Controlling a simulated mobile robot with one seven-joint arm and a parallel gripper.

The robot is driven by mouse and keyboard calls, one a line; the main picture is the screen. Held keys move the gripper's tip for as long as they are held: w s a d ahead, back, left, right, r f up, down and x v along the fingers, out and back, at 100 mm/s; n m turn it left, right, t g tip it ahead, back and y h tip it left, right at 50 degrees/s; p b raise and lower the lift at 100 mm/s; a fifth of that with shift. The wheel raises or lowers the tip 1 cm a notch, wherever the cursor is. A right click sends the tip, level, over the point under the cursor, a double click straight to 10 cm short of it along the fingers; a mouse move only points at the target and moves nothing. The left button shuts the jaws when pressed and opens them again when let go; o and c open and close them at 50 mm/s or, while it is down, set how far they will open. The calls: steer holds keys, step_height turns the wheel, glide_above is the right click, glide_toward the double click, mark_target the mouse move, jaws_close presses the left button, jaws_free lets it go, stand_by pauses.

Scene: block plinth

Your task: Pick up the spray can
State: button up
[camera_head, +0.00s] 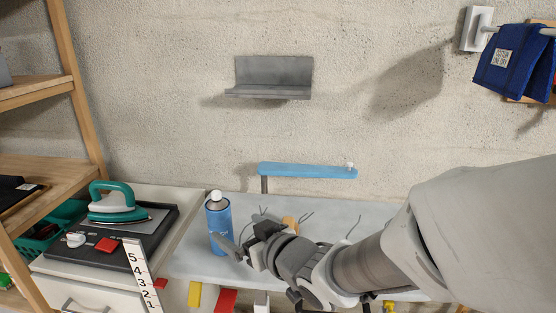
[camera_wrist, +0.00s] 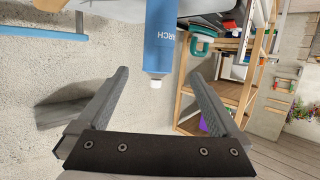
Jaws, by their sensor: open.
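The spray can (camera_head: 217,222) is blue with a white cap. It stands upright on the pale tabletop, left of my gripper (camera_head: 246,240) in the head view. My gripper is open. One finger overlaps the can's lower right side in the head view, and I cannot tell whether it touches. The can's base is outside the wrist view.
A teal iron (camera_head: 118,203) rests on a dark tray on the white cabinet to the left. A blue narrow board (camera_head: 307,171) stands behind the can. A grey wall shelf (camera_head: 273,78) is above. Wooden shelving (camera_head: 75,95) stands at far left.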

mark_target(223, 220)
steer(key=x, duration=0.8)
steer(key=shift+f, duration=0.15)
steer(key=shift+x, duration=3.15)
steer(key=shift+w+d, duration=0.15)
jaws_close()
